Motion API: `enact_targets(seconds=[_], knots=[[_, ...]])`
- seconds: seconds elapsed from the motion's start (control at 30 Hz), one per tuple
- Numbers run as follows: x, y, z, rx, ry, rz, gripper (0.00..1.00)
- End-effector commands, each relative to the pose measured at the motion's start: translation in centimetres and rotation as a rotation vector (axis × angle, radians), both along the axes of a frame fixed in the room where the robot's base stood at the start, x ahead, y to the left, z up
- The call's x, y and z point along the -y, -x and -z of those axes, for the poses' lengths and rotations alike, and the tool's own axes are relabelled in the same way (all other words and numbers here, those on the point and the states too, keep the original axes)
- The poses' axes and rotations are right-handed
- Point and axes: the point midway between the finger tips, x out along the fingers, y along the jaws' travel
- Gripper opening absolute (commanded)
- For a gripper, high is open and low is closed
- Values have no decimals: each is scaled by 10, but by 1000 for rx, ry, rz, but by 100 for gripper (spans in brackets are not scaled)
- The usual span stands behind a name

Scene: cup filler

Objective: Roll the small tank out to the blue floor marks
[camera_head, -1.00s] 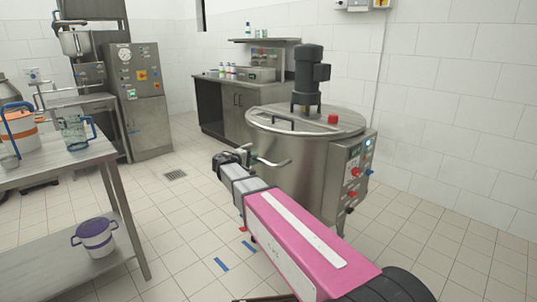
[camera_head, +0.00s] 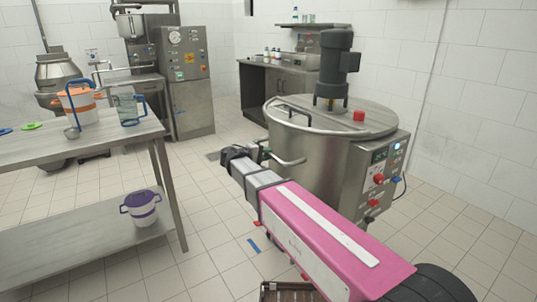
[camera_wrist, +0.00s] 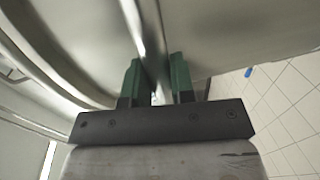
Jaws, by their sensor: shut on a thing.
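The small tank (camera_head: 320,150) is a round steel vessel with a dark motor (camera_head: 338,66) on its lid and a control box on its right side. A blue floor mark (camera_head: 254,246) lies left of my arm; one blue mark also shows in the wrist view (camera_wrist: 249,71). The tank's underside is hidden by my arm.
A steel table (camera_head: 150,133) stands at the left, with an orange-banded bucket (camera_head: 78,106), a jug (camera_head: 128,108) and a lidded pail (camera_head: 141,208) on its shelf. A dark cabinet (camera_head: 285,90) stands behind the tank. Tiled floor is open between table and tank.

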Motion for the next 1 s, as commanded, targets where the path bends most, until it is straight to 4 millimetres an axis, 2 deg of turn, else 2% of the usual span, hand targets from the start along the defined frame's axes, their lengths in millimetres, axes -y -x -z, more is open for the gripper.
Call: enact_targets(seconds=[0.03, 0.13, 0.17, 0.2, 0.23, 0.57, 0.77, 1.0], knots=[[-1, -1, 8, -17, -18, 0, 0], [-1, -1, 8, -17, -18, 0, 0], [-1, -1, 8, -17, -18, 0, 33], [-1, -1, 8, -16, -18, 0, 46], [-1, -1, 7, -16, -18, 0, 48], [-4, 2, 4, -11, -17, -1, 48], [-25, 17, -1, -11, -16, -2, 48], [-61, 43, -9, -12, -17, -2, 48]])
